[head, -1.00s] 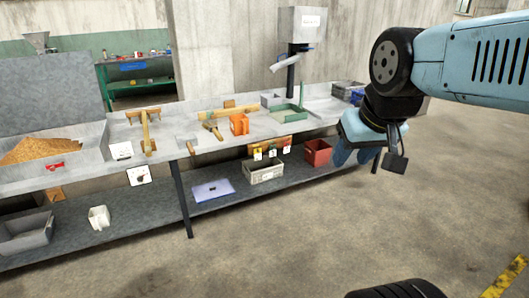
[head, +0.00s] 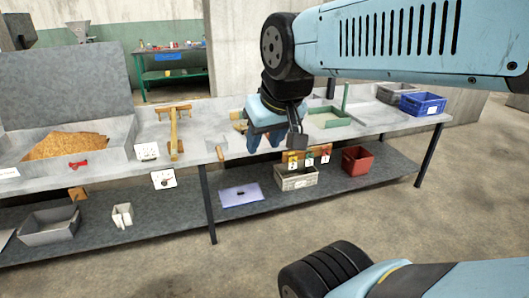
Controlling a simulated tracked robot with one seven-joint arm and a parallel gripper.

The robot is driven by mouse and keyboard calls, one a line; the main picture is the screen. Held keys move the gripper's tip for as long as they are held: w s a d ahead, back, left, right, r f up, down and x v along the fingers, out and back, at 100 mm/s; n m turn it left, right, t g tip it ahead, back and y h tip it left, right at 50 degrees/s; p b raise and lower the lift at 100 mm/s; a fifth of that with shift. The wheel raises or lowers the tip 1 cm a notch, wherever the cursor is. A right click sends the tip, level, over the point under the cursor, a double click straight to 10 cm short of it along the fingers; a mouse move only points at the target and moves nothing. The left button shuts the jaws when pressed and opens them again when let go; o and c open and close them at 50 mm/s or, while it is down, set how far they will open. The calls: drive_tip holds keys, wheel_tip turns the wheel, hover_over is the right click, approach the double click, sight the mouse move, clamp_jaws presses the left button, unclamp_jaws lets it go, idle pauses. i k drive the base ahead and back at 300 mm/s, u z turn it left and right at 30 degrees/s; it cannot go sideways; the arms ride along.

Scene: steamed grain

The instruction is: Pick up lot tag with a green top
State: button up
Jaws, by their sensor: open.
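Several small white lot tags hang in a row on a wooden board at the bench's front edge. The middle tag (head: 309,158) seems to have a green top, but it is very small. The left tag (head: 292,161) looks yellow at the top, and the top colour of the right tag (head: 325,156) is not clear. My gripper (head: 264,141) points down in front of the bench, up and left of the tags in the picture. Its fingers are apart with nothing seen between them, and the arm partly covers the bench top behind.
The grey bench carries a grain tray (head: 118,128), a green-edged tray (head: 345,122) and a blue crate (head: 423,103). On the lower shelf are a grey crate (head: 297,181), a red bin (head: 357,160) and a lilac sheet (head: 241,194).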

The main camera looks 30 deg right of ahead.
sight(309, 161)
drive_tip(key=z, duration=0.2)
drive_tip(key=i, duration=1.4)
drive_tip(key=z, duration=0.7)
drive_tip(key=k, duration=0.9)
drive_tip(key=z, duration=0.15)
drive_tip(key=i, duration=0.95)
drive_tip(key=u, duration=0.1)
